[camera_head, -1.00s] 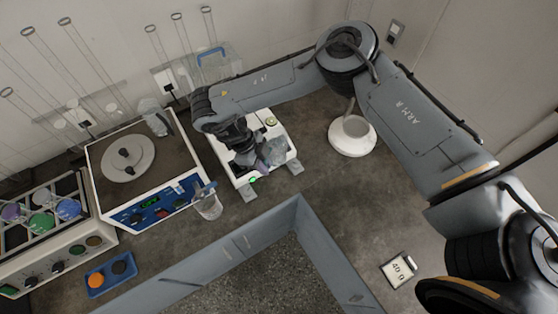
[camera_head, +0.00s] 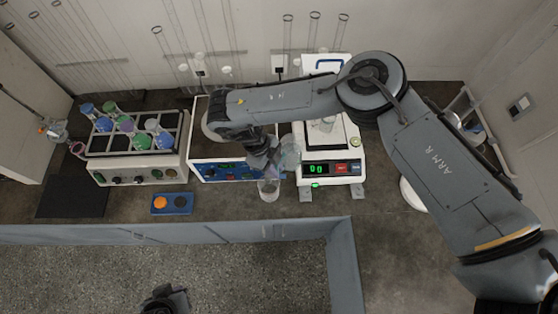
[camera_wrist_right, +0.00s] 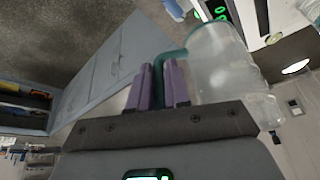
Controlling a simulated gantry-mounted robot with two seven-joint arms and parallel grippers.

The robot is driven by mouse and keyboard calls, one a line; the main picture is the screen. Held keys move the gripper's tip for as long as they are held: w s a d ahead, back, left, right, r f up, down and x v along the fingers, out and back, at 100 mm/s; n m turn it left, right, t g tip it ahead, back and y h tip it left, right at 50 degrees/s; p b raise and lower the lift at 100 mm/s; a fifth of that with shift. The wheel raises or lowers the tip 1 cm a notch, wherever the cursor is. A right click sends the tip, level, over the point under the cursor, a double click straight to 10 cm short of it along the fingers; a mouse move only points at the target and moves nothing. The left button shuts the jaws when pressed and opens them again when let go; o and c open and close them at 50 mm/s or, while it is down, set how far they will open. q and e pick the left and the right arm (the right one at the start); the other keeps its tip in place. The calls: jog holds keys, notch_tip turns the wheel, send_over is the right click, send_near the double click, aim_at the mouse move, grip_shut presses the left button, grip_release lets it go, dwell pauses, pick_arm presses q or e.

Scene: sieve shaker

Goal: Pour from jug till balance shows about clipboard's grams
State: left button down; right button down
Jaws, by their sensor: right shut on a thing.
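My right gripper (camera_head: 266,160) is shut on the teal handle (camera_wrist_right: 168,62) of a clear jug (camera_wrist_right: 222,65). The jug (camera_head: 290,155) is held up just left of the white balance (camera_head: 308,190). I cannot tell how full it is. The balance's green display (camera_head: 316,169) seems to read zero. A clear vessel (camera_head: 325,122) stands on the balance, partly hidden by my arm. The clipboard is not visible now; the earlier head view shows it with a number that looks like 40. A dark part, probably my left gripper (camera_head: 165,300), shows at the bottom edge; its jaws are unclear.
A clear beaker (camera_head: 268,188) stands at the bench front below the jug. A hotplate-like device (camera_head: 205,172) is behind my right gripper. A rack (camera_head: 145,140) of coloured flasks stands left. A white vessel (camera_head: 413,194) is partly hidden by my arm.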

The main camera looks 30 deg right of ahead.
jog(key=shift+r, duration=0.1)
dwell(0.3)
notch_tip(320, 180, up, 6)
jog(key=p, duration=0.5)
jog(key=w+a+r+n+t+h, duration=0.15)
jog(key=w+r, duration=0.25)
jog(key=r, duration=0.7)
jog(key=w+a+r+n, duration=0.1)
jog(key=w+r+n, duration=0.2)
jog(key=r, duration=0.7)
jog(key=s+a+r+n+t+y, duration=0.1)
jog(key=s+a+n+t, duration=0.1)
jog(key=n, duration=0.8)
jog(key=s+a+r+n+t+y, duration=0.2)
jog(key=s+n+t, duration=0.2)
jog(key=n, duration=0.7)
jog(key=shift+s+a+r, duration=0.3)
jog(key=shift+s+a, duration=0.1)
jog(key=shift+s, duration=0.25)
jog(key=shift+t+y, duration=0.25)
jog(key=shift+y, duration=0.1)
